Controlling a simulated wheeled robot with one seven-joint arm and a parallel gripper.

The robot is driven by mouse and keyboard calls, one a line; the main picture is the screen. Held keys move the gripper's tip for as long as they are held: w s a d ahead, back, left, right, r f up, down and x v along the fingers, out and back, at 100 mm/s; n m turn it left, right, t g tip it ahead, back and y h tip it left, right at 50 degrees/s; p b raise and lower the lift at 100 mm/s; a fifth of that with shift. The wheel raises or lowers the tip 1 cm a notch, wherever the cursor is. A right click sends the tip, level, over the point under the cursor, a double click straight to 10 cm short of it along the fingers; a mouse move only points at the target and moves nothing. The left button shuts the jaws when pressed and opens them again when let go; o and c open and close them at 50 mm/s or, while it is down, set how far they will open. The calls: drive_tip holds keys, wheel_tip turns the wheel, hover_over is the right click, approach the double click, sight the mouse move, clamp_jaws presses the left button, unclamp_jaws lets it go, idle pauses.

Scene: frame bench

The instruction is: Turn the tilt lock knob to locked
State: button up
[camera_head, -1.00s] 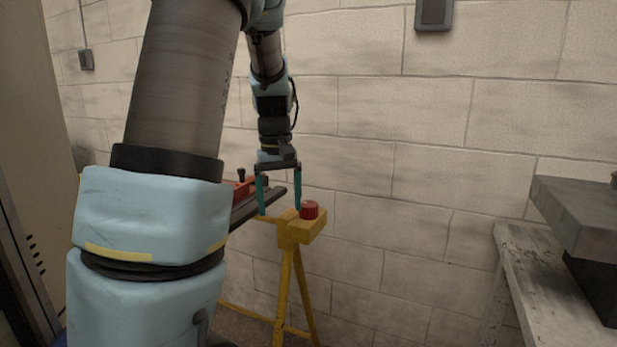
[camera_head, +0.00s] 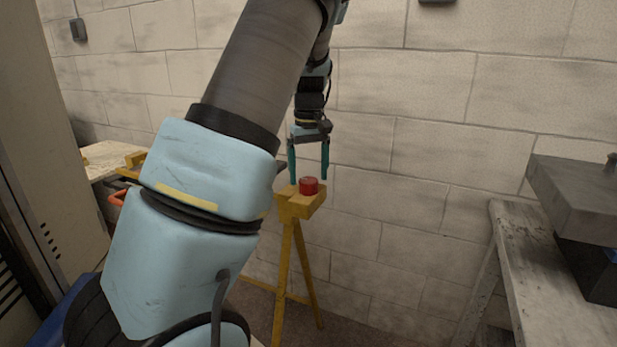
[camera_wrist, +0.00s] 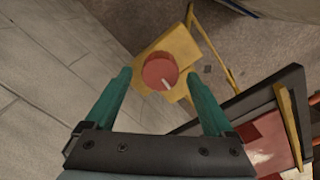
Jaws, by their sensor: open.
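The tilt lock knob (camera_head: 309,186) is a round red knob on top of the yellow stand (camera_head: 299,205). In the wrist view the knob (camera_wrist: 160,72) lies ahead of the fingertips, roughly centred between them, with a white pointer line running toward the lower right. Which mark the line points to cannot be read. My gripper (camera_head: 308,178) is open, its two teal fingers pointing down just above the knob. The fingers (camera_wrist: 158,82) look apart from the knob and hold nothing.
A block wall (camera_head: 430,130) stands close behind the stand. A grey bench (camera_head: 545,260) with a metal block is at the right. In the wrist view a dark-framed panel with red parts (camera_wrist: 270,140) lies at the lower right, near the right finger.

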drive_tip(key=shift+f, duration=0.8)
drive_tip(key=shift+c, duration=0.3)
drive_tip(key=c, duration=1.3)
